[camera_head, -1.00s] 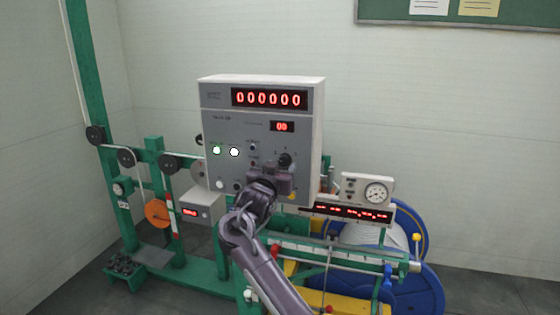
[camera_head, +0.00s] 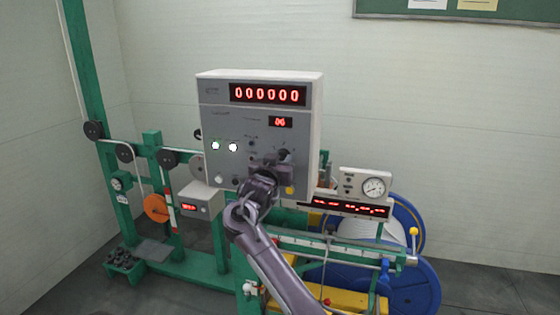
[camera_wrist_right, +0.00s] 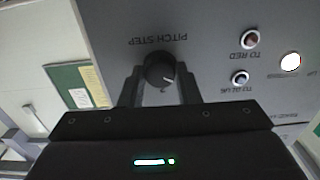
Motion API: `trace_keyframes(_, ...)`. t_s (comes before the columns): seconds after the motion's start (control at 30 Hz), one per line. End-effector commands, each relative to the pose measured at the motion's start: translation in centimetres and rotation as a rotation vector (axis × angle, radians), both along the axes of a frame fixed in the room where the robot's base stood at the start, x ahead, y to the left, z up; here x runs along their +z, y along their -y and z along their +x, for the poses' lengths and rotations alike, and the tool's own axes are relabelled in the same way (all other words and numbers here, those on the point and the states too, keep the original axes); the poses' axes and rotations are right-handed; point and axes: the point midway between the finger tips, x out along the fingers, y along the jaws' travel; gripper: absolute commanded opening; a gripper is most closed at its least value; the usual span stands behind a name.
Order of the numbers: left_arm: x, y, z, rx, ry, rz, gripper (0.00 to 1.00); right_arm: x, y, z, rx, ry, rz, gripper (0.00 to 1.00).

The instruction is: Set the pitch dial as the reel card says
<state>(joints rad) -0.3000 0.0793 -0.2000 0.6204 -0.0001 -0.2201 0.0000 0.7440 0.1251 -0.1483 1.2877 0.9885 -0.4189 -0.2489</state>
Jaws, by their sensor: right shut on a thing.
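The pitch dial is a dark round knob (camera_wrist_right: 159,68) with a white pointer mark, under a "PITCH STEP" label that appears upside down in the right wrist view. It sits on the grey control box (camera_head: 221,125), low on the front, mostly hidden in the head view. My right gripper (camera_head: 274,166) is at the dial, with a finger on each side of it, shut on it; the fingers also show in the right wrist view (camera_wrist_right: 160,88). The small red display (camera_head: 281,122) above seems to read 06. I cannot make out a reel card. My left gripper is out of view.
The upper counter (camera_head: 268,95) shows all zeros. Lit white buttons (camera_head: 233,147) sit left of the dial. A gauge (camera_head: 373,187) and red readout strip (camera_head: 345,205) stand right of the box. Blue reels (camera_head: 411,287) are lower right. Papers hang on a green board (camera_head: 390,11).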

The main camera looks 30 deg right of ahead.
Motion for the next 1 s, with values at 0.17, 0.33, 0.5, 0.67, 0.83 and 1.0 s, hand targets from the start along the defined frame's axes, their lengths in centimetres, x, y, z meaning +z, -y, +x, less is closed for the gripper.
trace_keyframes(0.17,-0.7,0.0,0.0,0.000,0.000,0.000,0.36,-0.2,-0.1,0.0,0.001,0.032,0.030,0.07)
trace_keyframes(0.33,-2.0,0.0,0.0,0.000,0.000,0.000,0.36,-0.4,-0.1,0.0,0.002,0.105,0.091,0.07)
trace_keyframes(0.5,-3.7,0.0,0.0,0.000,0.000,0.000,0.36,-0.4,-0.1,0.0,0.002,0.214,0.182,0.07)
trace_keyframes(0.67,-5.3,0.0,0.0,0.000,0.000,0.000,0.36,-0.5,-0.1,0.0,0.001,0.329,0.282,0.07)
trace_keyframes(0.83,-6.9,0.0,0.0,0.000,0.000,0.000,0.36,-0.4,-0.1,0.0,0.001,0.452,0.387,0.07)
trace_keyframes(1.0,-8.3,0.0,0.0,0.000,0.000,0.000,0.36,-0.4,-0.1,0.0,0.001,0.564,0.482,0.07)
